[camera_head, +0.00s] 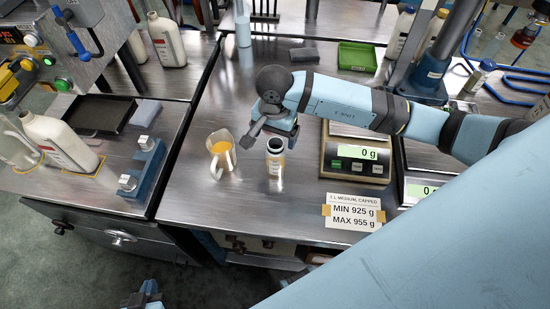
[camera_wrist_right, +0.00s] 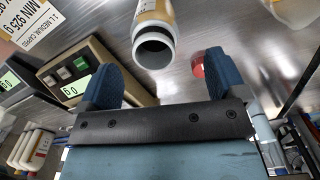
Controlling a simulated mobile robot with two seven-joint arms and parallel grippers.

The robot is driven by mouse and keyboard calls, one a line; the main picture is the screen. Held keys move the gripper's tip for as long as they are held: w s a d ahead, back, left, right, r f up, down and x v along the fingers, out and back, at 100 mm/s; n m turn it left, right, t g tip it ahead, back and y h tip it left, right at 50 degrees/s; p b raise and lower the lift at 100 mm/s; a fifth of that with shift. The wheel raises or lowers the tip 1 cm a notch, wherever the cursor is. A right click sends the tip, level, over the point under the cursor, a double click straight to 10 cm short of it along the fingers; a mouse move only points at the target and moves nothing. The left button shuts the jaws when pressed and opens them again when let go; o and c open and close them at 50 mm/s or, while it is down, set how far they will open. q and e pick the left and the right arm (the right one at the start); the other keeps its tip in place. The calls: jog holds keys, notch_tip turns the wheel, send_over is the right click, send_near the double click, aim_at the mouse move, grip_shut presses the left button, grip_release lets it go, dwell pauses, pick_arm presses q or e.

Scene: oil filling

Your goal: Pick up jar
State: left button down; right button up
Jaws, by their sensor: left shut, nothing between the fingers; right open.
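The jar (camera_head: 275,158) is a small, pale, open-topped container standing upright on the steel bench, with a label on its side. It also shows in the right wrist view (camera_wrist_right: 154,45), its round open mouth facing the camera. My right gripper (camera_head: 262,130) is open and empty, just behind and above the jar. In the wrist view its blue fingers (camera_wrist_right: 160,75) are spread, with the jar beyond the gap and apparently not touched. My left gripper (camera_head: 147,295) is shut and empty at the bottom edge, far from the jar; only its tip shows.
A clear pitcher of orange liquid (camera_head: 220,152) stands close left of the jar. A scale (camera_head: 355,155) reading 0 g is to its right, with a weight-limit card (camera_head: 352,212) in front. A green tray (camera_head: 357,57) lies at the back. Bare bench lies left of the pitcher.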

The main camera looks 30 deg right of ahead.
aim_at(276, 143)
jog(key=shift+s+f+p, duration=0.2)
jog(key=shift+f+p, duration=0.1)
jog(key=shift+f, duration=1.05)
jog(key=shift+s+f+p, duration=0.15)
jog(key=shift+f+p, duration=0.15)
jog(key=shift+f, duration=1.05)
jog(key=c, duration=1.3)
jog(key=shift+r, duration=0.15)
